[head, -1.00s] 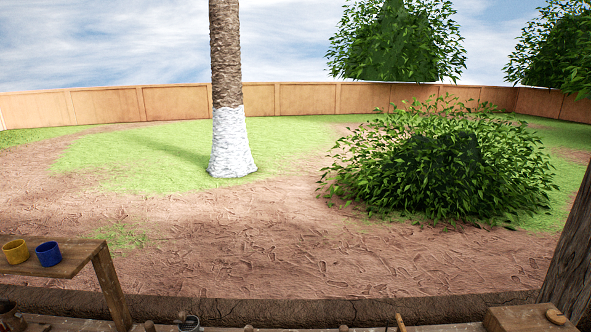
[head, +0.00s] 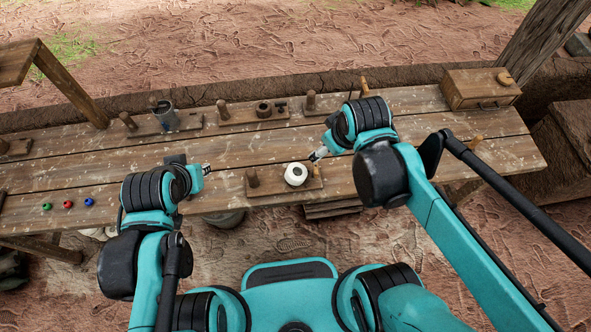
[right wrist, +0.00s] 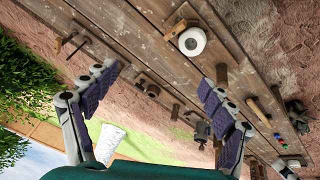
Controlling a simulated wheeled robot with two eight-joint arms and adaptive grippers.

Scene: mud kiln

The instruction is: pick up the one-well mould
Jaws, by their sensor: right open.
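A round brown wooden piece with one dark hole (head: 263,107) sits on a small pegged board at the back of the bench; it looks like the one-well mould, but I cannot be sure. It also shows in the right wrist view (right wrist: 152,90), beyond and between the fingers. My right gripper (head: 318,155) is above the bench, on the near side of that piece, close to a white roll. In the right wrist view the fingers (right wrist: 160,80) stand wide apart with nothing between them. My left gripper (head: 204,169) is over the bench's left half; its fingers are too small to read.
The white roll (head: 295,174) sits on a pegged board at the bench's front edge. A metal cup (head: 166,115) stands on a board at the back left. A wooden box (head: 481,88) stands at the back right. Small coloured balls (head: 68,204) lie at the left.

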